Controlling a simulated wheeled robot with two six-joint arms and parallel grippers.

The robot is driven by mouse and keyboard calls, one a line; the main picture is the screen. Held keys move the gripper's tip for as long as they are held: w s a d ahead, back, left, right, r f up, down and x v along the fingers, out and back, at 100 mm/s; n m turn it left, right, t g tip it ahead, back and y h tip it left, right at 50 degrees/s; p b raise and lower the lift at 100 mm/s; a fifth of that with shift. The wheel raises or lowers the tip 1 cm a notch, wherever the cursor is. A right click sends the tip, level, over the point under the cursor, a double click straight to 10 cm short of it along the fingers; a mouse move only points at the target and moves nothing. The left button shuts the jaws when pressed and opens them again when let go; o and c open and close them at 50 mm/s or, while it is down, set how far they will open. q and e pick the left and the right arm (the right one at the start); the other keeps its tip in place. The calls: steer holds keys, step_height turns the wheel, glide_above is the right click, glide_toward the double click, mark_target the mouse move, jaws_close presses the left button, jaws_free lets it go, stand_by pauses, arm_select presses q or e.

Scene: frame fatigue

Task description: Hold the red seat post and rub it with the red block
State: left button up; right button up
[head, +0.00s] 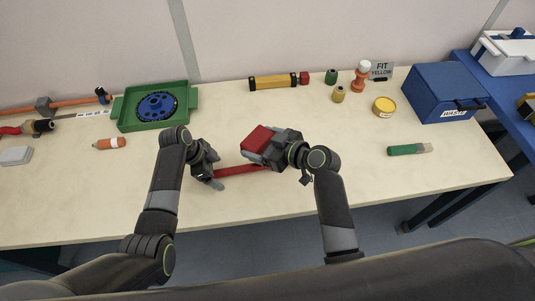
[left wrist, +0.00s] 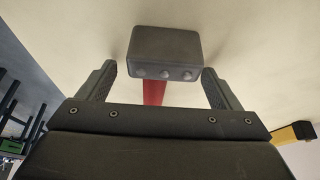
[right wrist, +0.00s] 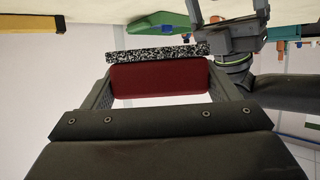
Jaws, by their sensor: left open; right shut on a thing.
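The red seat post (head: 236,171) lies on the table between my two grippers. In the left wrist view its grey head (left wrist: 165,48) and part of its red tube (left wrist: 153,92) show. My left gripper (head: 216,180) is open; its fingers (left wrist: 160,85) stand either side of the post near the grey head, not closed on it. My right gripper (head: 262,156) is shut on the red block (head: 257,138) and holds it above the table by the post. In the right wrist view the red block (right wrist: 160,80) has a speckled black-and-white face (right wrist: 158,53).
A green tray (head: 125,118) with a blue disc (head: 157,106) stands at the back left. An orange marker-like tool (head: 109,143) lies at left. A yellow-and-black cylinder (head: 273,82) lies at the back. A blue box (head: 445,92) and green-handled brush (head: 405,150) are at right. The front table is clear.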

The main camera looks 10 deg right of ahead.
arm_select(q)
steer(key=shift+o, duration=1.2)
steer(key=v, duration=1.2)
